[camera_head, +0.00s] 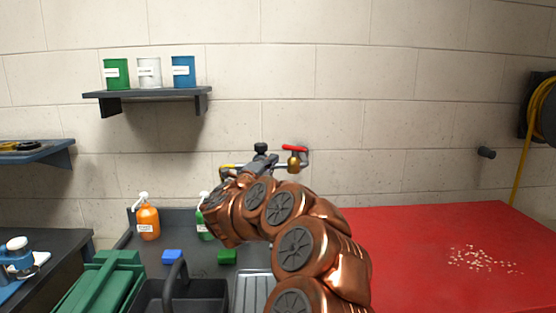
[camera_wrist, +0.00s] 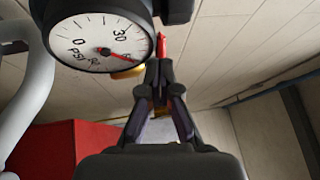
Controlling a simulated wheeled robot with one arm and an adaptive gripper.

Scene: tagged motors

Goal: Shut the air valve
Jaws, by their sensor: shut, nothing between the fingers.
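The air valve has a red lever (camera_head: 295,148) on a brass body (camera_head: 293,164), on the wall just right of my gripper in the head view. The lever lies nearly level there. In the wrist view the red lever (camera_wrist: 161,46) shows end-on just beyond my fingertips. My gripper (camera_wrist: 159,66) is shut and empty, close to the lever; I cannot tell whether they touch. A round pressure gauge (camera_wrist: 100,40) with a red needle is at the upper left of the wrist view. My arm hides much of the fittings in the head view.
A black caddy (camera_head: 190,295), an orange bottle (camera_head: 148,221) and a green bottle (camera_head: 203,225) are below left. A wall shelf (camera_head: 150,94) holds three cans.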

